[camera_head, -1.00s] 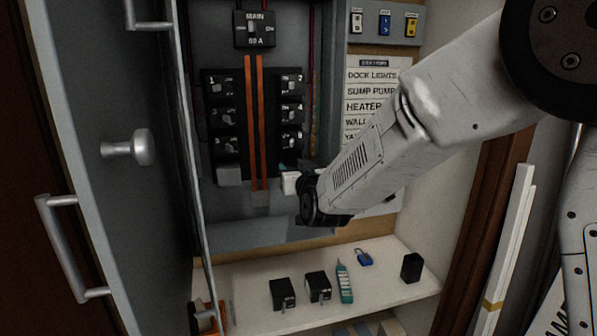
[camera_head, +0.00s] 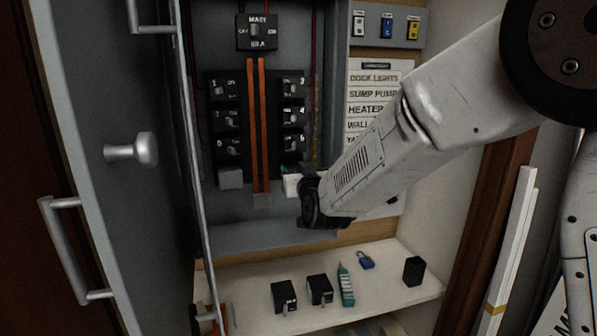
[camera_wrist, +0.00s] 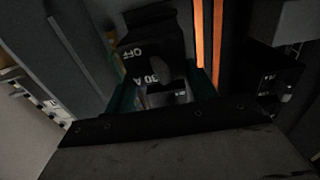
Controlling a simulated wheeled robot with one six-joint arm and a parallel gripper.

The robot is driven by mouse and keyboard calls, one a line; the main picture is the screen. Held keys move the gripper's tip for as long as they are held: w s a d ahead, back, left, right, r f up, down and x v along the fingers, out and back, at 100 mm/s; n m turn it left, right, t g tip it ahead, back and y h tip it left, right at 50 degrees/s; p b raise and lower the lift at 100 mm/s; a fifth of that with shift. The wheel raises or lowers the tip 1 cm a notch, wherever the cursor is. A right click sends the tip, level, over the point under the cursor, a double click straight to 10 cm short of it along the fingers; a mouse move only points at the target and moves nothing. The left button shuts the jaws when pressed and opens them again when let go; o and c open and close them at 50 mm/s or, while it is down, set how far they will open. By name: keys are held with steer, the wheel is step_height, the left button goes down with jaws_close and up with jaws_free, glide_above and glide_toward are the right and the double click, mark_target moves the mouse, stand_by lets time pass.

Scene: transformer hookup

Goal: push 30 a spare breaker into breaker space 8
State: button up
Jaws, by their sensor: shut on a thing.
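My gripper (camera_head: 291,178) is at the bottom of the panel's right breaker column, mostly hidden behind my wrist. In the wrist view, its teal-edged fingers (camera_wrist: 163,92) are shut on a black breaker (camera_wrist: 150,42) marked OFF and 30 A. The held breaker is beside the orange bus bars (camera_head: 258,125), close to the panel. Breaker space 8 is hidden by my gripper and the breaker, and I cannot tell how far in the breaker sits. Breakers fill the right column (camera_head: 292,115) above it.
A grey block (camera_head: 230,178) sits at the bottom of the left column. The shelf below holds two black breakers (camera_head: 284,296) (camera_head: 320,289), a teal tool (camera_head: 345,285), a blue padlock (camera_head: 366,260) and a black block (camera_head: 413,270). The cabinet door (camera_head: 120,200) stands open at left.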

steer(key=shift+x, duration=1.55)
steer(key=o, duration=1.1)
steer(key=shift+v, duration=2.55)
glide_toward(296, 166)
steer(key=v, duration=0.2)
steer(key=shift+s, duration=0.35)
steer(key=shift+f, duration=0.1)
